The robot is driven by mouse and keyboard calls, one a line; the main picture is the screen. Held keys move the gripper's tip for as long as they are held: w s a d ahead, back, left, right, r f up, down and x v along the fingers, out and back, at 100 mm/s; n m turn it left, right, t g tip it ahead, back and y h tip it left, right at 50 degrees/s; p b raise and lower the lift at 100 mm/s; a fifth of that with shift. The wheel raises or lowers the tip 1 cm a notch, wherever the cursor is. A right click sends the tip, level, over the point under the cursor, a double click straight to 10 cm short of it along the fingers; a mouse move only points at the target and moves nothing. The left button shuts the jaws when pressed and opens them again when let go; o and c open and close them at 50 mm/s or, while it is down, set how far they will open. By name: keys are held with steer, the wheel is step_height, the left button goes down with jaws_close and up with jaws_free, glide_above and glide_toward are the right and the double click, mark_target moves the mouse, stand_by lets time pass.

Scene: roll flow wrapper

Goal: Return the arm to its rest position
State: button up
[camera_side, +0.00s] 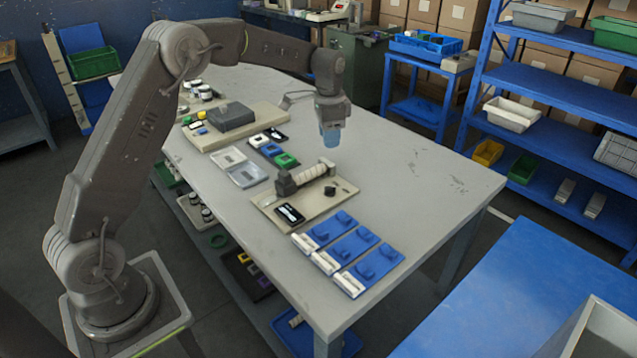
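My gripper (331,132) hangs from my arm above the middle of the grey worktable (420,160). Its end looks light blue and points down. It is too small to tell whether the fingers are open or shut, or whether the blue part is a held object. Below it, a roll fixture (308,174) with a pale roller stands on a beige board (340,197). The gripper appears above and beyond this fixture, apart from it.
Blue plates (358,243) with white strips lie at the table's front. Clear trays (247,174), a green block (286,160) and a grey box (231,116) lie left of the gripper. The table's right side is clear. Blue shelving (560,90) stands at the right.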

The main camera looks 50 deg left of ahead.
steer(key=s+d+r+n+t, duration=0.1)
steer(key=s+d+r+n, duration=0.1)
steer(key=s+d+r, duration=0.4)
steer(key=s+d+r+n+t, duration=0.1)
steer(key=s+d+r+t, duration=0.1)
steer(key=s+r, duration=0.65)
steer(key=s+d+f+n+t, duration=0.1)
steer(key=s+d+f, duration=0.1)
steer(key=s, duration=0.7)
steer(key=s+d+f+n+t, duration=0.1)
steer(key=s+d, duration=0.1)
steer(key=s, duration=0.8)
steer(key=shift+f+n, duration=0.35)
steer(key=shift+n, duration=0.05)
stand_by(0.7)
